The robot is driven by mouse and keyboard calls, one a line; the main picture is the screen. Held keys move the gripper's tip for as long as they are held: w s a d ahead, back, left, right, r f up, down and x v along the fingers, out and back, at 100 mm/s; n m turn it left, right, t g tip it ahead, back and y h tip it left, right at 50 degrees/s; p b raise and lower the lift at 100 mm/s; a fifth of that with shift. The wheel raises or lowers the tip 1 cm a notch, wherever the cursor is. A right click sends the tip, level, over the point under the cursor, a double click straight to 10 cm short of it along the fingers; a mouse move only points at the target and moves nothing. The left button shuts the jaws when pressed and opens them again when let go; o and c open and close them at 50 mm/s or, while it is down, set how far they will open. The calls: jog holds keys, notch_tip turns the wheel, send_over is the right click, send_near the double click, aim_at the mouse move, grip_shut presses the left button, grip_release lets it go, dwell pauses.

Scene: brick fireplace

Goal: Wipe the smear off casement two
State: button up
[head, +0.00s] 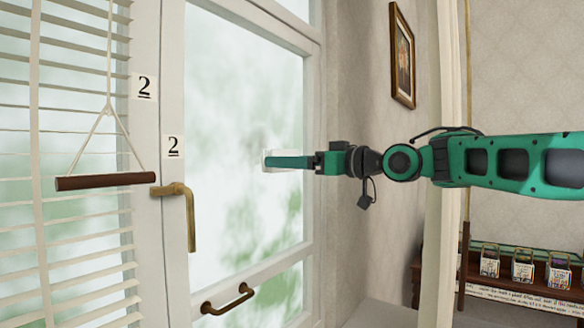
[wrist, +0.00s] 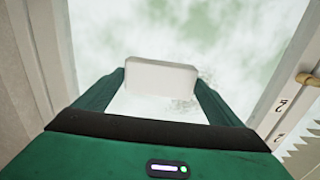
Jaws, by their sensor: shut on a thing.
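My gripper (head: 268,161) reaches in from the right and is shut on a white pad (wrist: 162,76), a block with rounded corners. The pad is at the glass of casement two (head: 314,120), near the pane's right side. I cannot tell whether it presses on the glass. A faint grey smear (head: 258,136) shows on the pane just above the pad. In the wrist view, grey specks of the smear (wrist: 184,104) show beside the pad's lower right corner. The pad may hide part of the smear. Cards marked 2 (head: 173,147) are on the frame.
A brass handle (head: 188,210) sits on the casement's left stile, and a lower pull bar (head: 228,300) crosses below. A blind (head: 80,240) with a hanging wooden bar (head: 106,181) is at left. A wall with a picture (head: 402,55) stands right of the window.

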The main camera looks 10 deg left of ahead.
jog(key=shift+w+d+r, duration=0.1)
jog(key=shift+w+r, duration=0.05)
jog(key=shift+r, duration=0.45)
jog(key=shift+w+d+r, duration=0.1)
jog(key=shift+w+r, duration=0.05)
jog(key=shift+r, duration=0.4)
jog(key=shift+s+a, duration=0.5)
jog(key=shift+s, duration=0.6)
jog(key=shift+s+a, duration=0.55)
jog(key=shift+s, duration=0.5)
jog(key=shift+s+a, duration=0.5)
jog(key=shift+s, duration=0.6)
jog(key=shift+s+a, duration=0.35)
jog(key=shift+s, duration=0.65)
jog(key=shift+s+a, duration=0.4)
jog(key=shift+s, duration=0.65)
jog(key=shift+s+a, duration=0.35)
jog(key=shift+s, duration=0.65)
jog(key=shift+w+r, duration=0.1)
jog(key=shift+r, duration=1.1)
jog(key=shift+w+d+f, duration=0.1)
jog(key=shift+w+d, duration=0.75)
jog(key=shift+w, duration=1.25)
jog(key=shift+w+d+r, duration=0.1)
jog(key=shift+w+d, duration=0.8)
jog(key=shift+w, duration=1.2)
jog(key=shift+w+d+f, duration=0.1)
jog(key=shift+w+d, duration=0.75)
jog(key=shift+w, duration=1.25)
jog(key=v, duration=0.6)
